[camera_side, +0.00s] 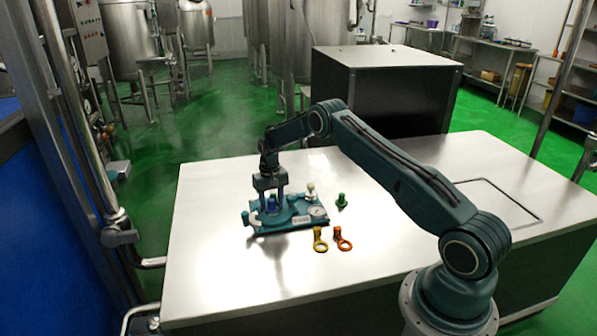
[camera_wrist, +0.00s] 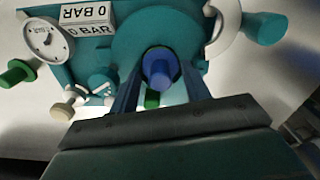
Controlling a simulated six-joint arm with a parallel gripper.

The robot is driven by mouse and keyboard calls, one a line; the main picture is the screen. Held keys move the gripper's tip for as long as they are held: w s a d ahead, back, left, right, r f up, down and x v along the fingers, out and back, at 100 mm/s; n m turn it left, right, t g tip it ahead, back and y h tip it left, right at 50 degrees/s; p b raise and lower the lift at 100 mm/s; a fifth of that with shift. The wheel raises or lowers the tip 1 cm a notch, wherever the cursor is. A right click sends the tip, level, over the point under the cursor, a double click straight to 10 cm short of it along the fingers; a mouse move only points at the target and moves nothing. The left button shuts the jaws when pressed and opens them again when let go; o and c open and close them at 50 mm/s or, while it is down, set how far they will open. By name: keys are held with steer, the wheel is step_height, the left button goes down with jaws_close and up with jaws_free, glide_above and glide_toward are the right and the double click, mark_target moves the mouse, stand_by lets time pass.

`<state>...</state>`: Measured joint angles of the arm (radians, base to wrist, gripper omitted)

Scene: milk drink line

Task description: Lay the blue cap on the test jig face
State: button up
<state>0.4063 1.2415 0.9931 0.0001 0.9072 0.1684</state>
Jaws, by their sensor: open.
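The blue cap (camera_wrist: 160,70) sits between my gripper's two fingers in the wrist view, over the round teal face (camera_wrist: 128,42) of the test jig. It also shows in the side view (camera_side: 271,204), below my gripper. My gripper (camera_side: 271,194) is open, pointing down at the jig, with a finger on each side of the cap. The teal test jig (camera_side: 290,222) lies on the table, with a round gauge (camera_wrist: 45,38) and a "0 BAR" label (camera_wrist: 88,20). I cannot tell whether the cap's underside rests fully on the face.
A green cap-like piece (camera_side: 342,200) stands right of the jig. A yellow ring piece (camera_side: 320,240) and an orange ring piece (camera_side: 341,240) lie in front. A cream knob (camera_side: 311,188) rises at the jig's back right. The table's left and front are clear.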

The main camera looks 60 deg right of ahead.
step_height(320, 180, up, 14)
steer(key=shift+f, duration=0.25)
stand_by(0.4)
stand_by(0.3)
steer(key=s+a+r+n+t, duration=0.1)
steer(key=s+a+r, duration=0.4)
steer(key=r, duration=0.3)
steer(key=s+a+r+n+t, duration=0.1)
steer(key=s+a+r, duration=0.35)
steer(key=r, duration=0.35)
steer(key=s+a+r+n+t, duration=0.1)
steer(key=s+a+r, duration=0.45)
steer(key=r, duration=0.25)
steer(key=s+a+n+t, duration=0.1)
steer(key=s+a, duration=0.2)
steer(key=s, duration=0.5)
steer(key=s+a+n, duration=0.1)
steer(key=s+a, duration=0.2)
steer(key=s, duration=0.5)
steer(key=s+a+f+n+t, duration=0.1)
steer(key=s+a, duration=0.2)
steer(key=s, duration=0.5)
steer(key=shift+s+a+n+t, duration=0.15)
steer(key=shift+a+n+t, duration=0.1)
steer(key=shift+n+t, duration=0.05)
steer(key=shift+c, duration=0.5)
